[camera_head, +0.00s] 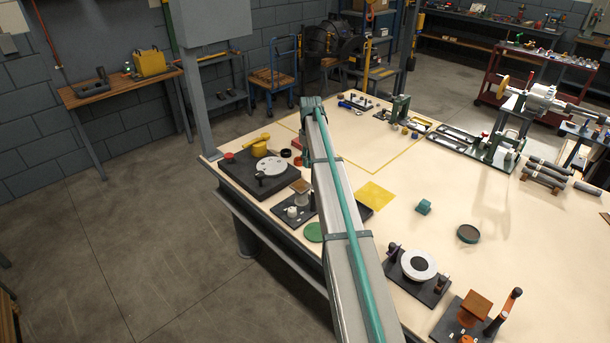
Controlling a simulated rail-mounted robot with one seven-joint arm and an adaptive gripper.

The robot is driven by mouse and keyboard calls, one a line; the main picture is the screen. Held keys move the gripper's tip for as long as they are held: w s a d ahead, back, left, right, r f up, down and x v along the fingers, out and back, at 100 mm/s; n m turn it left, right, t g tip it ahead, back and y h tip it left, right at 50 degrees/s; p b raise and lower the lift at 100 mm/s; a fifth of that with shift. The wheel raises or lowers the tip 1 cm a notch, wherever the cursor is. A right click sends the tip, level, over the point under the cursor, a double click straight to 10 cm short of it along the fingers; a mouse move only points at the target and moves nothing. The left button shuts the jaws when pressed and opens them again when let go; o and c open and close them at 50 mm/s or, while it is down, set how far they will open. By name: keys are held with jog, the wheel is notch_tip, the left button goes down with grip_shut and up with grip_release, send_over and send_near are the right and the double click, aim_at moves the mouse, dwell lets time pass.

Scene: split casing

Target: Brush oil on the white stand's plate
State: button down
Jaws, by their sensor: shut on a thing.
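A small stand (293,213) with white parts on a dark base is at the table's left edge, just left of my arm. A brownish square plate (301,186) sits at its top. Another stand (470,325) at the bottom right has orange parts and a brown-orange tilted plate (476,304). My arm reaches from the bottom middle up over the table's left part, and its far end bends down near the red and black round pieces. My gripper cannot be made out; the arm hides that area. No brush or oil can be clearly identified.
A dark board (246,181) with a white disc (271,166) and a yellow pot (260,148) lies left of the arm. The middle right is clear.

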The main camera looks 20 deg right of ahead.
aim_at(309, 184)
jog(key=shift+f, duration=0.15)
jog(key=shift+d+f+b, duration=0.1)
jog(key=shift+f+b, duration=1.4)
jog(key=shift+f, duration=2.3)
jog(key=shift+f, duration=0.55)
jog(key=shift+s+a+r, duration=0.1)
jog(key=shift+s+a, duration=0.15)
jog(key=shift+a, duration=0.5)
jog(key=shift+s+a, duration=0.25)
jog(key=shift+a, duration=0.45)
jog(key=shift+w+d, duration=0.3)
jog(key=shift+d, duration=0.4)
jog(key=shift+w+d, duration=0.25)
jog(key=shift+d, duration=0.4)
jog(key=shift+r+p, duration=1.65)
jog(key=shift+r, duration=2.75)
